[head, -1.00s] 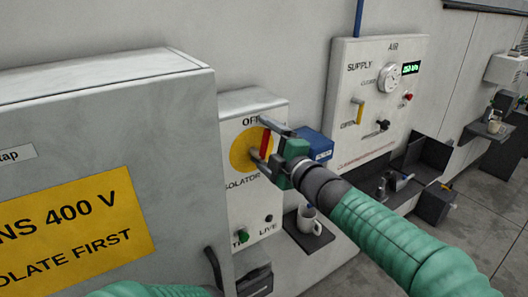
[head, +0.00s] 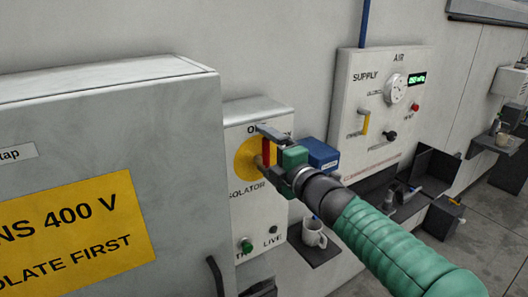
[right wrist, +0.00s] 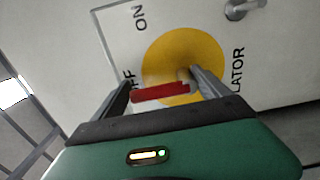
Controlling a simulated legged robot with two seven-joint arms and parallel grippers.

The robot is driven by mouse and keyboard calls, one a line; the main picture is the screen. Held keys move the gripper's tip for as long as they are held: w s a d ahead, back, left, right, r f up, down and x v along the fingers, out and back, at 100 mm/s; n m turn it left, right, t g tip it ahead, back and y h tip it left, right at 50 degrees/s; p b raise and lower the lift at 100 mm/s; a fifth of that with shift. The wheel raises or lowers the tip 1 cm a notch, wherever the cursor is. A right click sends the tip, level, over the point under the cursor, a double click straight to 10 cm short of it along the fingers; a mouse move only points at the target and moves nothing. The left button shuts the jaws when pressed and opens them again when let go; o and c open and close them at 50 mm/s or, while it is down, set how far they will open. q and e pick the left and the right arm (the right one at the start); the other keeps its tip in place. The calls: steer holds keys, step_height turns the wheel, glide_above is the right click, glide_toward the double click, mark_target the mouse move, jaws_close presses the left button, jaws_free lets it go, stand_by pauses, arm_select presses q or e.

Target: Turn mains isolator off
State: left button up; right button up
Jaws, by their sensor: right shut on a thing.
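The mains isolator (head: 243,196) is a pale box on the wall with a round yellow plate (head: 245,160) and a red handle (head: 265,148). The handle stands about upright, its upper end by the OFF lettering. My right gripper (head: 263,150) is at the plate, shut on the red handle. In the right wrist view the red handle (right wrist: 160,92) lies between the two fingers (right wrist: 165,92), its outer end by the partly covered OFF and ON off to one side. Fingers hide part of the lettering in the head view. My left gripper is not in view.
A large grey cabinet (head: 110,120) with a yellow 400 V sign (head: 70,230) stands close at the left. An air supply panel (head: 375,110) hangs farther right.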

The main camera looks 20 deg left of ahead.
mark_target(269, 157)
steer(key=o, duration=1.8)
steer(key=shift+s+f, duration=0.2)
steer(key=shift+f, duration=0.25)
steer(key=shift+o, duration=0.6)
steer(key=shift+s+d+r, duration=0.4)
steer(key=shift+s, duration=0.05)
steer(key=shift+d, duration=0.25)
steer(key=v, duration=0.1)
steer(key=b+v, duration=0.1)
steer(key=v, duration=0.1)
steer(key=b+v, duration=0.1)
steer(key=v, duration=0.1)
steer(key=shift+d+f, duration=0.1)
steer(key=shift+f, duration=0.15)
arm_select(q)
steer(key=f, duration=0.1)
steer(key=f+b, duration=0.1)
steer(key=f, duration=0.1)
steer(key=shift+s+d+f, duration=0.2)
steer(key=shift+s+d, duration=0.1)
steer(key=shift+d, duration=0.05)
arm_select(e)
steer(key=v, duration=1.1)
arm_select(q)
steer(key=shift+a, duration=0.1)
arm_select(e)
steer(key=shift+s+r, duration=0.1)
steer(key=shift+s, duration=0.05)
